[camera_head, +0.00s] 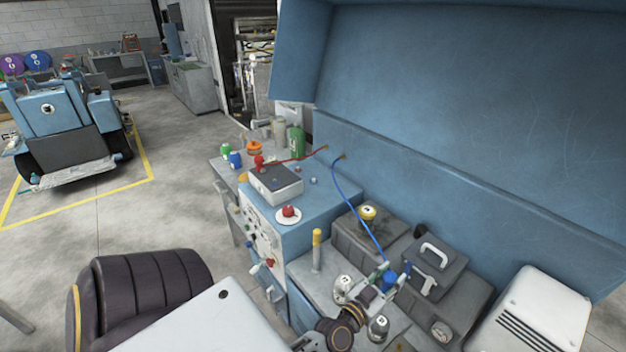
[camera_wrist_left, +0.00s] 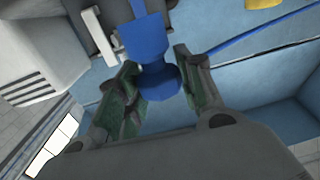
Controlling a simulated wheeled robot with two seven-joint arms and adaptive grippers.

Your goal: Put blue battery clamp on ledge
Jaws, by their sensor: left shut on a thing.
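The blue battery clamp (camera_head: 389,281) is at the lower middle of the head view, with a blue cable (camera_head: 358,208) running from it up to the blue back panel. My left gripper (camera_head: 385,277) is shut on the clamp, above the grey equipment. In the left wrist view the clamp (camera_wrist_left: 150,45) sits between the fingers of my left gripper (camera_wrist_left: 157,65). The blue ledge (camera_head: 325,197) runs beside the panel, left of the gripper. My right gripper is not in view.
A grey box (camera_head: 276,185) with a red clamp (camera_head: 259,162) stands on the ledge near a red button (camera_head: 289,211). A yellow-topped post (camera_head: 317,250) stands left of my gripper. A dark case with a white handle (camera_head: 435,251) is close on the right.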

